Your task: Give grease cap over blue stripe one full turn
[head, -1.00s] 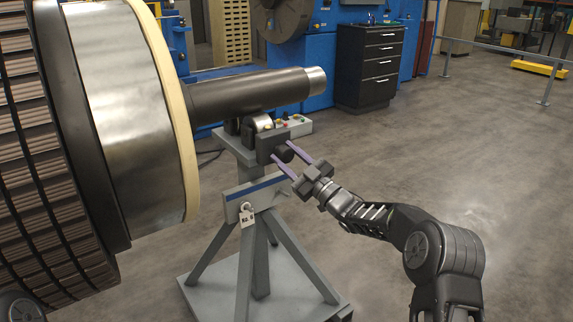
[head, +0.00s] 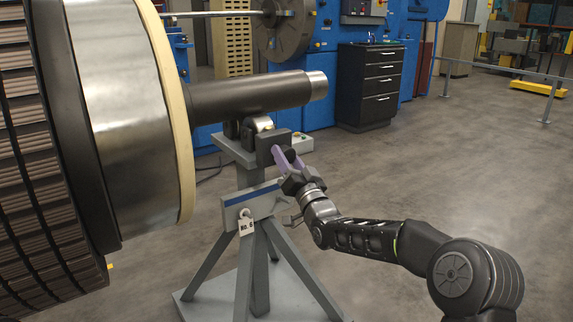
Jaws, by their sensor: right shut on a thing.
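The dark grease cap (head: 292,154) sticks out of the black block (head: 270,149) on top of the grey rotor stand. It sits above the plate with the blue stripe (head: 252,193). My right gripper (head: 287,158) reaches it from the lower right. Its purple fingers are shut on the cap and hide part of it. My left gripper is not in view.
The rotor (head: 128,110) fills the left side, and its dark shaft (head: 250,94) rests on the stand's rollers just above the cap. A tag (head: 246,226) hangs below the stripe. A black drawer cabinet (head: 370,85) stands behind.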

